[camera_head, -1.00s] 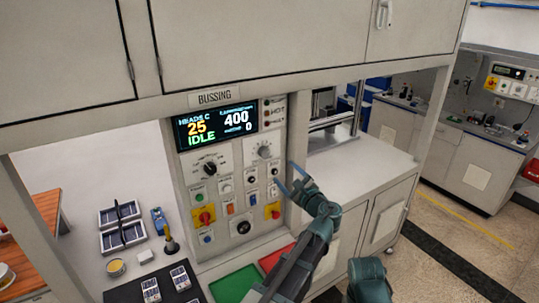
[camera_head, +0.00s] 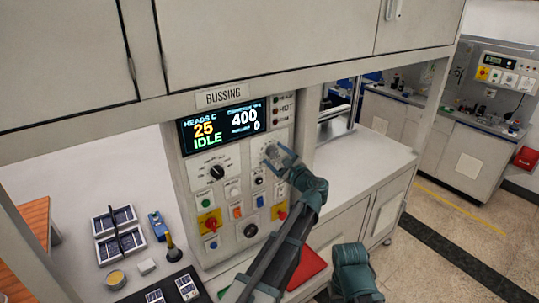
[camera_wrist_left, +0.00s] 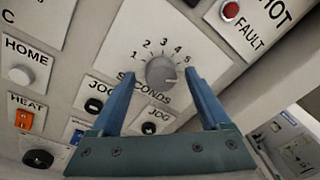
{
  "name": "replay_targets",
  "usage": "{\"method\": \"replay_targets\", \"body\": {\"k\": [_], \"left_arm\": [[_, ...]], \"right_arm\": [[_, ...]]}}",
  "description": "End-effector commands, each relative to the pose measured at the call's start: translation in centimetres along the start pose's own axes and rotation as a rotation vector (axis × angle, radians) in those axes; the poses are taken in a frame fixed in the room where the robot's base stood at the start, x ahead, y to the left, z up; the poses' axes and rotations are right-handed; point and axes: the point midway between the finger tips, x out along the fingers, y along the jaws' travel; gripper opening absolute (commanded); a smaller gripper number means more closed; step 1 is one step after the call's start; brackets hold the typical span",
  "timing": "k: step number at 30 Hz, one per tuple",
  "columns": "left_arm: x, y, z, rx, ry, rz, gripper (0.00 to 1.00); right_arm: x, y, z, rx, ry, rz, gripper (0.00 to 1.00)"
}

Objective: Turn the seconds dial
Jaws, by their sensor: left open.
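The seconds dial (camera_wrist_left: 161,71) is a round grey knob on a white plate marked 1 to 5 in the left wrist view. Its pointer mark is hard to read. In the head view the dial's plate (camera_head: 258,146) is on the panel below the display, partly covered by my left gripper (camera_head: 276,155). My left gripper is open, and its two blue fingers (camera_wrist_left: 162,78) point at the panel with the dial framed between their tips. I cannot tell whether the tips touch the panel.
The bussing panel's display (camera_head: 222,126) reads IDLE, 25 and 400. Another black dial (camera_head: 216,171) is left of the seconds dial.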

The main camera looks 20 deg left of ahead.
Motion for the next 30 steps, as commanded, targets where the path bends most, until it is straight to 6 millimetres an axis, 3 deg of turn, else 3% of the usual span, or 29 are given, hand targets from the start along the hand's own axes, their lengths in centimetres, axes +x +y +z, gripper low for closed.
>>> {"method": "replay_targets", "body": {"k": [6,19,30], "left_arm": [[-0.01,0.0,0.0,0.0,0.0,0.0,0.78],[-0.03,0.02,0.0,0.0,0.0,0.0,0.0],[-0.04,0.11,-0.07,-0.063,-0.003,-0.003,0.0]], "right_arm": [[0.0,0.01,0.02,0.0,0.0,0.0,0.5],[0.0,0.01,0.01,0.0,0.0,0.0,0.5],[0.21,-0.01,0.0,0.0,0.0,0.0,0.5]]}}
